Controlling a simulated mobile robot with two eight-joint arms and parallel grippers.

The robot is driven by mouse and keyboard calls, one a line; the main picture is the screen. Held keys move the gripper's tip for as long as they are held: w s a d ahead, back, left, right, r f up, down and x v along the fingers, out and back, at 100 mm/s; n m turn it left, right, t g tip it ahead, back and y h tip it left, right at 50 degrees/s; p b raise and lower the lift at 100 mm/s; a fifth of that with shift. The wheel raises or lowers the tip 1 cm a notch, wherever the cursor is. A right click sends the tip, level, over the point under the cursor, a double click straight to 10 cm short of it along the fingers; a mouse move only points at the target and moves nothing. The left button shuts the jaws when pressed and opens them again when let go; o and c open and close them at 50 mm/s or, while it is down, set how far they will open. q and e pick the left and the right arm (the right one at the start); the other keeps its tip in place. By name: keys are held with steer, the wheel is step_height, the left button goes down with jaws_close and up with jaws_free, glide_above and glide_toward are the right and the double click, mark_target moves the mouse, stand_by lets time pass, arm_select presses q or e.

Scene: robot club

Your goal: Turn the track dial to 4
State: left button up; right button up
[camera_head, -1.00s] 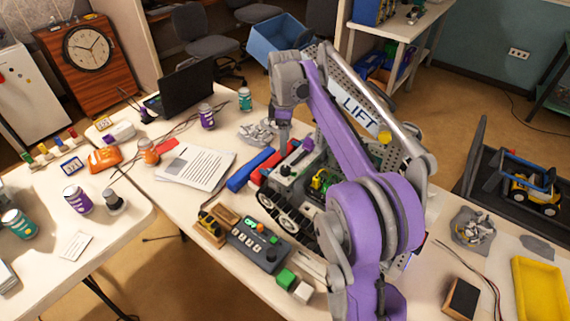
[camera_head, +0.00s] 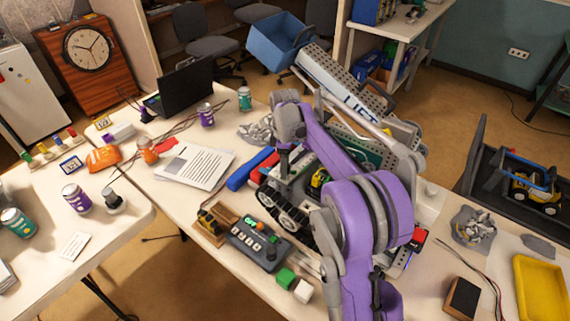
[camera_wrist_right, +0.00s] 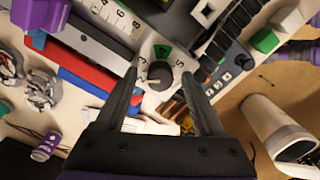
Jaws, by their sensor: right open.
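The track dial (camera_wrist_right: 160,75) is a dark round knob on a light plate in the right wrist view. A 3 is at its upper left, a 5 at its upper right, and a green mark (camera_wrist_right: 162,52) lies between them. A short white line shows at the knob's lower left edge. My right gripper (camera_wrist_right: 159,76) is open, with one finger on each side of the knob; contact cannot be told. In the head view my right gripper (camera_head: 285,168) is low over the tracked robot (camera_head: 290,212), and the dial is hidden there. My left gripper is not in view.
A grey control box (camera_head: 258,245) with buttons and green and white blocks (camera_head: 303,291) are in front of the tracked robot. A blue bar (camera_head: 250,169) and a paper (camera_head: 195,168) lie to the left. The LIFT beam (camera_head: 330,78) rises behind my arm.

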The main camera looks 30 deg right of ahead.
jaws_close()
steer(key=shift+m, duration=0.3)
steer(key=m, duration=0.4)
steer(key=shift+m, duration=0.4)
steer(key=m, duration=0.4)
steer(key=shift+b, duration=0.3)
steer(key=m, duration=0.9)
steer(key=shift+m, duration=0.4)
